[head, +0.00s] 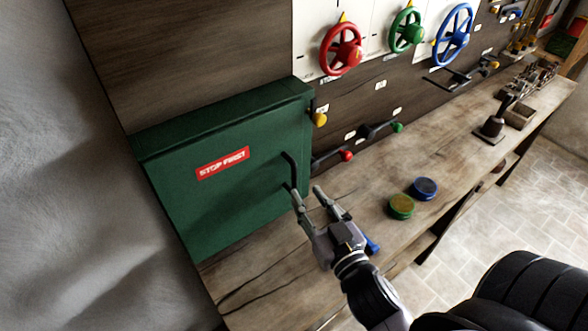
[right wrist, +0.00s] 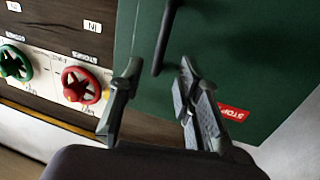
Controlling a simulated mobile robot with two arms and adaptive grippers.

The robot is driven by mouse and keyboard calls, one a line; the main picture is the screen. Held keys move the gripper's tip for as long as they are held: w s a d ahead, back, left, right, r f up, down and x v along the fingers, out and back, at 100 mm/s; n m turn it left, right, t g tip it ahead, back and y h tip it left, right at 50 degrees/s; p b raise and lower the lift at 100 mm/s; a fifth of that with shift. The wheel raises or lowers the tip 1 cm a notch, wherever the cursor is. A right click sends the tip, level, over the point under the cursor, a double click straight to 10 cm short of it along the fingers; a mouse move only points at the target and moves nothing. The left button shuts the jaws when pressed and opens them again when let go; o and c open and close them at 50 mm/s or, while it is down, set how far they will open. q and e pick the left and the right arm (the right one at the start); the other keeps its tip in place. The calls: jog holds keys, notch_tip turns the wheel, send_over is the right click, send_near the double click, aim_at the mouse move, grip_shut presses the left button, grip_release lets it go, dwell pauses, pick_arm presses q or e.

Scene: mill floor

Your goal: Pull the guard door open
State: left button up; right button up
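The green guard door (head: 220,195) with a red "STOP FIRST" label (head: 222,163) is closed on its box at the left of the bench. Its dark bar handle (head: 290,172) stands near the door's right edge. My right gripper (head: 310,193) is open, with its fingertips close to the handle's lower end. In the right wrist view the door (right wrist: 230,60) fills the upper right, and the handle (right wrist: 165,38) lies ahead, between the lines of the two open fingers (right wrist: 158,72). Nothing is held. My left gripper is not in view.
Red (head: 341,48), green (head: 406,30) and blue (head: 453,34) handwheels are on the wall panel. Levers with red (head: 347,156) and green (head: 397,127) knobs stick out below. Green (head: 402,206) and blue (head: 424,188) round pieces sit on the wooden bench (head: 360,190).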

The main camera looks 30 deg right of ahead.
aim_at(295, 178)
jog(key=w, duration=0.2)
jog(key=w+p, duration=0.1)
jog(key=shift+w+d+r, duration=0.1)
jog(key=shift+w+r, duration=0.15)
jog(key=shift+w, duration=0.05)
jog(key=w, duration=0.1)
jog(key=w+p, duration=0.1)
jog(key=w, duration=0.1)
jog(key=shift+w+d+f, duration=0.1)
jog(key=shift+w+f, duration=0.1)
jog(key=shift+w, duration=0.35)
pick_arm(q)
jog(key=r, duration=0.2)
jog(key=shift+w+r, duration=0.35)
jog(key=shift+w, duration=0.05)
pick_arm(e)
grip_shut()
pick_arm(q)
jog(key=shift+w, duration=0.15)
